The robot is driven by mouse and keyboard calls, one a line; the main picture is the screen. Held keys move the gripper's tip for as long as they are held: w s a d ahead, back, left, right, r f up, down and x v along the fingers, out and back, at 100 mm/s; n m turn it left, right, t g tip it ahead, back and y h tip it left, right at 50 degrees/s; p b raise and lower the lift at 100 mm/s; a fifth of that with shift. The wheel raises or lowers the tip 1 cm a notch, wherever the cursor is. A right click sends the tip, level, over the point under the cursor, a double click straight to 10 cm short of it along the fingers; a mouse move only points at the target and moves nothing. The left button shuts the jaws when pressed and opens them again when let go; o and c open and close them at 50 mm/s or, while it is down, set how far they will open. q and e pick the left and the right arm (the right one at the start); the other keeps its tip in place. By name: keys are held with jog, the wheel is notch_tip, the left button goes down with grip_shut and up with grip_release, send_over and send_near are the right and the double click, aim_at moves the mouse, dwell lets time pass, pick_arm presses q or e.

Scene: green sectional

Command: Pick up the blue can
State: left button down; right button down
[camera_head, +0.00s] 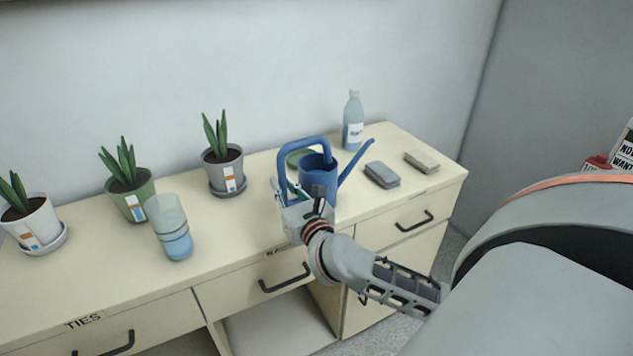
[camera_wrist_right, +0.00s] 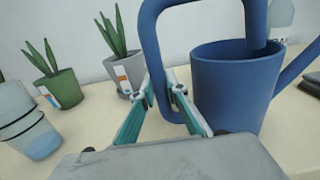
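The blue can is a watering can (camera_head: 318,180) with a large loop handle and a long spout to the right. It stands upright on the cream dresser top. In the right wrist view the blue can (camera_wrist_right: 235,85) fills the right side. My right gripper (camera_head: 285,187) is at the handle, on the can's near left side. In the wrist view its fingers (camera_wrist_right: 160,88) angle inward, with the lower part of the handle between the tips, and look closed on it. Its far-side contact is partly hidden. My left gripper is not in view.
The cream dresser (camera_head: 100,270) holds potted plants in white (camera_head: 35,225), green (camera_head: 130,195) and grey (camera_head: 225,172) pots. A bottle (camera_head: 353,125) stands behind the can, and a dark block (camera_head: 382,174) and tan block (camera_head: 422,161) lie right.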

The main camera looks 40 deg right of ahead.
notch_tip(320, 180, up, 20)
jog(key=p, duration=0.5)
jog(key=shift+r, duration=0.15)
dwell(1.2)
